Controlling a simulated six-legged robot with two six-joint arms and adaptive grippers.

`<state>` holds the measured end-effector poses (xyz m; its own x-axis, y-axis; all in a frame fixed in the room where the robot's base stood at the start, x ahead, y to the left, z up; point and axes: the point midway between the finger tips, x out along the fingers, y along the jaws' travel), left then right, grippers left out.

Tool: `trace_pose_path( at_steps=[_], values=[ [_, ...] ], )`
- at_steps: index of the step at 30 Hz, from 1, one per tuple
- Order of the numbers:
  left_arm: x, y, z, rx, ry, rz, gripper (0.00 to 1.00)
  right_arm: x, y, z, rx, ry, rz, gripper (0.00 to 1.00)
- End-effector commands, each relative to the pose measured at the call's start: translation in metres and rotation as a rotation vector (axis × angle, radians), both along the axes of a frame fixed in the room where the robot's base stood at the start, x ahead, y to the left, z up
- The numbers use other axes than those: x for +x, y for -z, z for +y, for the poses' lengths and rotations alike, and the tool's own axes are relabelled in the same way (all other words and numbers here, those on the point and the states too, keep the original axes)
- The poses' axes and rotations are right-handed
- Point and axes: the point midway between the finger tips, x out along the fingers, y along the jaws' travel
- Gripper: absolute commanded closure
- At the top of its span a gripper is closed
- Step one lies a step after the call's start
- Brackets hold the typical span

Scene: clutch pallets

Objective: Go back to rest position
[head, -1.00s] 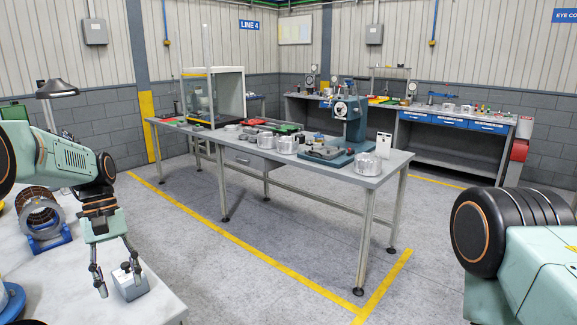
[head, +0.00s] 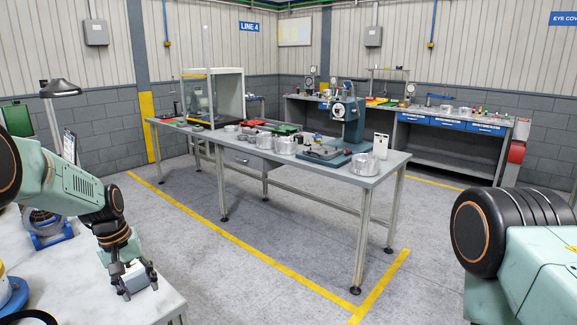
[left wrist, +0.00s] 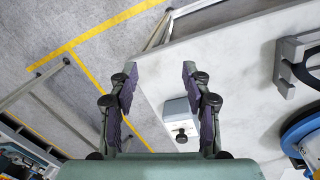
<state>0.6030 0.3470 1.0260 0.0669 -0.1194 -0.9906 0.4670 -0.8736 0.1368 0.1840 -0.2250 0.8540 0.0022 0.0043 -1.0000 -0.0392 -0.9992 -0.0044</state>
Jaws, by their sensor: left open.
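My left gripper (head: 137,284) is open above the near table at the lower left of the head view. In the left wrist view its two fingers (left wrist: 160,85) are spread apart with nothing between the tips. A small grey-white block with a dark knob (left wrist: 180,120) sits on the table; in the wrist view it shows between the fingers, nearer the right one. In the head view the block (head: 134,276) is partly hidden behind the gripper. I cannot tell how far above the block the gripper is. My right gripper is not in view; only part of my right arm shows.
The white near table (head: 75,265) holds a copper-coloured ring on a blue stand (head: 45,228) and a blue round part (left wrist: 305,140). A long grey workbench (head: 372,181) with metal parts and a press (head: 347,120) stands beyond. The floor between is clear.

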Motion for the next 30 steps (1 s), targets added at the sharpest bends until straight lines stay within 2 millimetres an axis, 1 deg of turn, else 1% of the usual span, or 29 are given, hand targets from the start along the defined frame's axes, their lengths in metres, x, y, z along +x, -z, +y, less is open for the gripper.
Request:
trace_pose_path(
  at_steps=[1, 5, 6, 8, 9, 11, 12, 14, 15, 17, 18, 20, 21, 23, 24, 26, 27, 30],
  values=[
    [-0.005, 0.021, -0.006, 0.011, 0.018, -0.022, 0.52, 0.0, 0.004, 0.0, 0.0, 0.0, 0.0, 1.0],
    [-0.019, 0.071, -0.021, 0.046, 0.063, -0.1, 0.52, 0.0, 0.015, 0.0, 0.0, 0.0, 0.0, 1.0],
    [-0.025, 0.087, -0.026, 0.057, 0.078, -0.123, 0.52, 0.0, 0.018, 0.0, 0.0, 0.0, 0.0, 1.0],
    [-0.038, 0.111, -0.034, 0.073, 0.102, -0.148, 0.52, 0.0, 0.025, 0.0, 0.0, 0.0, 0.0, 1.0],
    [-0.048, 0.127, -0.039, 0.083, 0.118, -0.165, 0.52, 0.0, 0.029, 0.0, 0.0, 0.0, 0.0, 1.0],
    [-0.066, 0.151, -0.048, 0.097, 0.144, -0.186, 0.52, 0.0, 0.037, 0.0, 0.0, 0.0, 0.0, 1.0],
    [-0.079, 0.166, -0.053, 0.108, 0.161, -0.199, 0.52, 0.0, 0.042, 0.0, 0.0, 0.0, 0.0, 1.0],
    [-0.102, 0.189, -0.062, 0.121, 0.188, -0.213, 0.52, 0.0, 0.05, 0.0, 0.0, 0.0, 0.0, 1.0],
    [-0.119, 0.204, -0.068, 0.13, 0.207, -0.22, 0.52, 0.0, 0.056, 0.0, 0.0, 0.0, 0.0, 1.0],
    [-0.147, 0.224, -0.076, 0.142, 0.237, -0.228, 0.52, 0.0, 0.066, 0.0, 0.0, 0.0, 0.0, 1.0],
    [-0.167, 0.237, -0.081, 0.149, 0.255, -0.23, 0.52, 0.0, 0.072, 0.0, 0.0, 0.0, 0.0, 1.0],
    [-0.199, 0.254, -0.088, 0.157, 0.285, -0.228, 0.52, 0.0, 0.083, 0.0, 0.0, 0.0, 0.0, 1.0],
    [-0.221, 0.264, -0.093, 0.16, 0.305, -0.222, 0.52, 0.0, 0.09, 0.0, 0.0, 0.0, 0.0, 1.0],
    [-0.257, 0.278, -0.1, 0.163, 0.334, -0.205, 0.52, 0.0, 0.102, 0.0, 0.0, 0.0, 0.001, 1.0],
    [-0.281, 0.286, -0.103, 0.163, 0.353, -0.188, 0.52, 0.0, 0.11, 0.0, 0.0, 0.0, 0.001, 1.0],
    [-0.317, 0.297, -0.109, 0.159, 0.38, -0.153, 0.52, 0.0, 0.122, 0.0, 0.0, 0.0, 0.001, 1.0],
    [-0.341, 0.302, -0.111, 0.154, 0.394, -0.122, 0.52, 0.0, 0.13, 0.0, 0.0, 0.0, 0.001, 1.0],
    [-0.392, 0.315, -0.116, 0.133, 0.426, -0.026, 0.52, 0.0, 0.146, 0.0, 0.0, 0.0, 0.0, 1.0]
  ],
)
